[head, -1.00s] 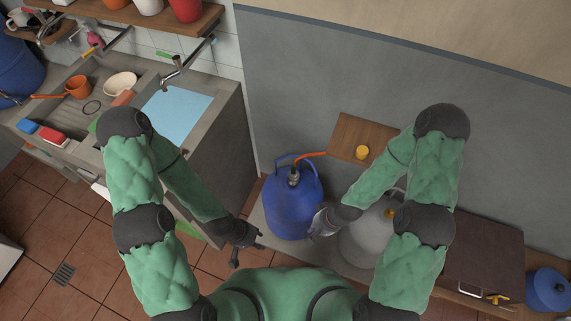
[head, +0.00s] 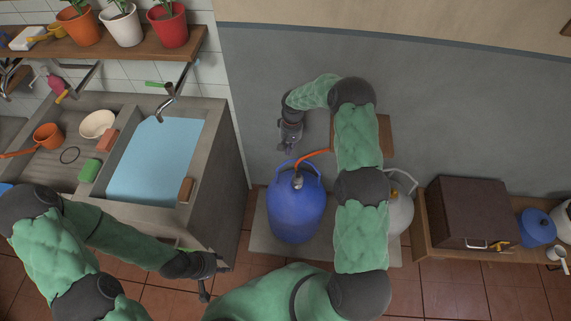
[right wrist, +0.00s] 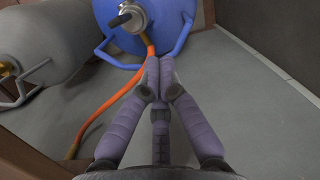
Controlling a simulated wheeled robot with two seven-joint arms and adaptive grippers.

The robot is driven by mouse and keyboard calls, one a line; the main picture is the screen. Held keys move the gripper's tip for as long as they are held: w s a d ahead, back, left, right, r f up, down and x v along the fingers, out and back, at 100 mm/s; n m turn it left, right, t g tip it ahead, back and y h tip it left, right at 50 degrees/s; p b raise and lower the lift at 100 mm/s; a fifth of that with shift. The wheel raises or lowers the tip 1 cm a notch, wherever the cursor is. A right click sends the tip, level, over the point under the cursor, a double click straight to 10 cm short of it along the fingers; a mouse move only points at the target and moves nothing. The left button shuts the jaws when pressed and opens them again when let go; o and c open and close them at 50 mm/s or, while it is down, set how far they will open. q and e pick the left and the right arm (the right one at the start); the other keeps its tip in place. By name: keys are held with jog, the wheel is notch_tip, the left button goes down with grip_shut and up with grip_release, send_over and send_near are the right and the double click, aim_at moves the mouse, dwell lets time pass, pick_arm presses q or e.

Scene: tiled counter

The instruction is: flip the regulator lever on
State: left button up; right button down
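The blue gas cylinder (head: 294,215) stands upright on a grey slab. The regulator (head: 297,182) sits on its valve with an orange hose. In the right wrist view the silver regulator (right wrist: 130,15) shows at the top, with a short dark lever (right wrist: 118,20) pointing left. The lever's exact setting is hard to tell. My right gripper (head: 287,150) is near the wall, behind the cylinder and apart from the regulator. In its wrist view the fingertips (right wrist: 159,62) are together and hold nothing. My left gripper (head: 216,284) is open and empty by the sink's front.
The orange hose (head: 315,156) runs from the regulator behind my right arm. A grey cylinder (head: 400,212) stands to the right, partly hidden by that arm. A wooden shelf (head: 386,135) is on the wall. The sink (head: 155,160) is left; bare wall lies around my right gripper.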

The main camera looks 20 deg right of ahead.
aim_at(298, 174)
jog(key=shift+h, duration=0.4)
jog(key=w+d+r, duration=0.2)
jog(key=d+r, duration=0.1)
jog(key=shift+d+r, duration=0.1)
jog(key=shift+d, duration=0.2)
jog(key=shift+g, duration=0.3)
jog(key=f, duration=0.3)
jog(key=s+f+b, duration=0.1)
jog(key=f, duration=0.3)
jog(key=f+b, duration=0.1)
jog(key=f, duration=0.2)
jog(key=shift+s+a+f, duration=0.15)
jog(key=shift+s+a, duration=0.15)
jog(key=s, duration=0.1)
jog(key=s+a, duration=0.1)
jog(key=shift+s, duration=0.3)
jog(key=shift+s+a, duration=0.1)
jog(key=shift+s, duration=0.45)
